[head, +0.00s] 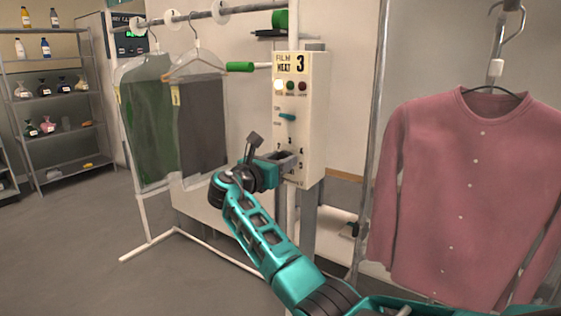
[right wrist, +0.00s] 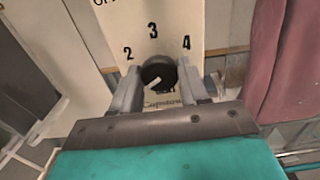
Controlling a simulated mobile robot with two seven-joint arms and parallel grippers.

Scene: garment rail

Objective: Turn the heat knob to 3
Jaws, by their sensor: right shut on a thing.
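The heat knob (right wrist: 158,72) is a round black dial on a cream control box (head: 312,120). In the right wrist view its white pointer mark sits on the lower-left part of the dial, away from the 3 printed above it. The numerals 2 and 4 show at upper left and upper right; lower markings are partly hidden. My right gripper (right wrist: 165,88) is shut on the knob, one finger on each side. In the head view my right gripper (head: 287,160) covers the knob. My left gripper is out of view.
The box carries a "FILM HEAT 3" sign (head: 291,63), a lit lamp (head: 279,86) and a teal lever (head: 287,117). A pink cardigan (head: 480,190) hangs close at right. Bagged garments (head: 150,120) hang from the rail (head: 215,13) at left. Shelves (head: 50,115) stand far left.

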